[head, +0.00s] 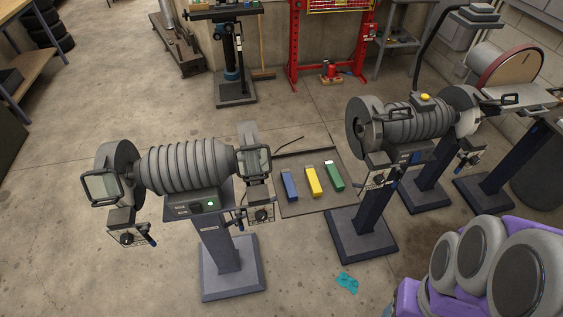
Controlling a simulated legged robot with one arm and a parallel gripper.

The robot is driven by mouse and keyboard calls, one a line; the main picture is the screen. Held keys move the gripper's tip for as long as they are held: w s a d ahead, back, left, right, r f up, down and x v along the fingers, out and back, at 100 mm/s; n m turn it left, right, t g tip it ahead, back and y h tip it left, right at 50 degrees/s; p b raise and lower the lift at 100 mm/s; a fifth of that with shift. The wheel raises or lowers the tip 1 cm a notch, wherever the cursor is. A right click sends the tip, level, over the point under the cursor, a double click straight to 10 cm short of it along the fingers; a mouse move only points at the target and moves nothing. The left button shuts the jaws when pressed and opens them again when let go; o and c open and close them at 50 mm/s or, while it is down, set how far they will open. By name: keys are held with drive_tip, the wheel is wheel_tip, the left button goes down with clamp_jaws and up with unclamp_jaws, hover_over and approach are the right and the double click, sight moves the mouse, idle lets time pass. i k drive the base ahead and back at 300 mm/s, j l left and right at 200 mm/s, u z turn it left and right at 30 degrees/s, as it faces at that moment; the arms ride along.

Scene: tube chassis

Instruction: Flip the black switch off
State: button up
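A grey bench grinder (188,165) with a ribbed motor housing stands on a blue-grey pedestal (222,252) at the left of the head view. A second grinder (415,124), with a yellow button (425,98) on top, stands at the right.
Blue (290,186), yellow (313,181) and green (333,175) blocks lie on a dark floor mat (310,203) between the grinders. A teal scrap (347,283) lies on the floor. A red press frame (331,45) stands behind. Floor before the left grinder is clear.

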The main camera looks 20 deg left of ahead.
sight(195, 209)
drive_tip(key=u, duration=1.95)
